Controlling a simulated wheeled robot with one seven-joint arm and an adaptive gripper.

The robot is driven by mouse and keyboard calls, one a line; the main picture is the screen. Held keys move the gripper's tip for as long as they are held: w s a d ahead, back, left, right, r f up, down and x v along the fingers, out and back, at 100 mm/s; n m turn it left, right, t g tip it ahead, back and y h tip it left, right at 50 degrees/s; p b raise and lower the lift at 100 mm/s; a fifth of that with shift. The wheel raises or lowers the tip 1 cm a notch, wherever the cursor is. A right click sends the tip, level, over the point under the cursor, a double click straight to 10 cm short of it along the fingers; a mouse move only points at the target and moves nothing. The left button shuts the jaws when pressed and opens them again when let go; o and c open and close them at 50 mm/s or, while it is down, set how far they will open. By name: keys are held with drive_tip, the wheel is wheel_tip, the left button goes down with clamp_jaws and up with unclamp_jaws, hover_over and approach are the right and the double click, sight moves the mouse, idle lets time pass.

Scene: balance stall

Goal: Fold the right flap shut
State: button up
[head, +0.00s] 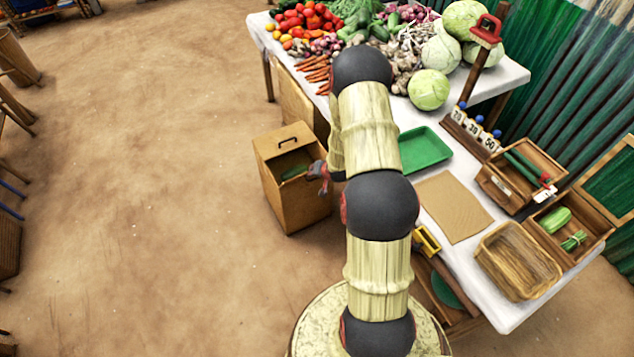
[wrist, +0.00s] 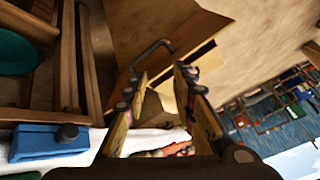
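A raised wooden panel with a dark green inset (head: 610,188) stands open at the right of a small wooden box (head: 597,238) on the table; it looks like the right flap. The box holds green vegetables (head: 560,220). My gripper (head: 318,172) is far from it, left of the table beside a wooden bin (head: 290,205), mostly hidden by my arm. In the wrist view my gripper (wrist: 165,85) has its fingers apart with nothing seen between them. A dark handle (wrist: 152,52) on a wooden panel lies just beyond the fingers; I cannot tell whether they touch it.
The table (head: 515,310) carries a heap of vegetables, a green tray (head: 424,148), a brown mat (head: 455,205), a wicker basket (head: 518,262) and another wooden box (head: 520,172) beside the flap box. The dirt floor (head: 150,200) at the left is clear.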

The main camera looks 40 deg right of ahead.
drive_tip(key=s+f+m+t, duration=0.15)
drive_tip(key=s+f, duration=0.25)
drive_tip(key=f, duration=0.6)
drive_tip(key=s+f+m+t, duration=0.1)
drive_tip(key=s+f+m, duration=0.25)
drive_tip(key=f, duration=0.65)
drive_tip(key=w+r+m+t+h+b, duration=0.1)
drive_tip(key=w+r+m+t, duration=0.35)
drive_tip(key=r+t, duration=0.4)
drive_tip(key=w+d+r+g+b, duration=0.1)
drive_tip(key=w+d+b, duration=0.1)
drive_tip(key=w, duration=0.4)
drive_tip(key=shift+r+m, duration=0.15)
drive_tip(key=shift+m, duration=0.3)
drive_tip(key=c, duration=0.3)
clamp_jaws()
